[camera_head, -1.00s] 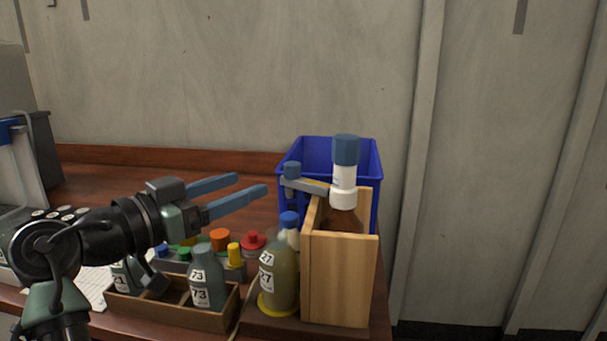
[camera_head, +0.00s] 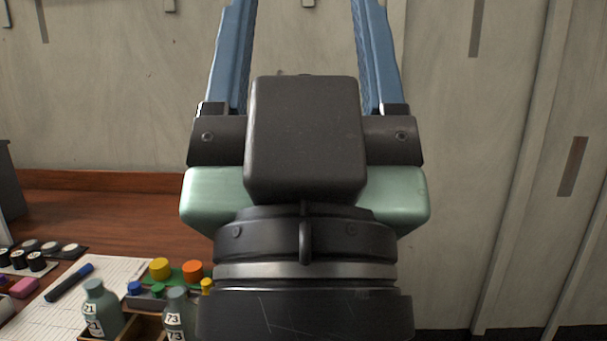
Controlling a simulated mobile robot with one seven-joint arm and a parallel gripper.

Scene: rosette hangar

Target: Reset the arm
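My gripper (camera_head: 305,30) fills the middle of the view, raised close in front of the camera and pointing up. Its two blue fingers stand wide apart with only the wall showing between them. Their tips run to or past the top edge. The gripper is empty and touches nothing that I can see. My wrist hides the right part of the table.
At lower left is a wooden table (camera_head: 110,215). On it are a wooden rack (camera_head: 148,328) with bottles numbered 21 (camera_head: 100,310) and 73 (camera_head: 178,312), coloured knobs, a paper sheet (camera_head: 40,318) and a dark marker (camera_head: 68,283). A wall stands behind.

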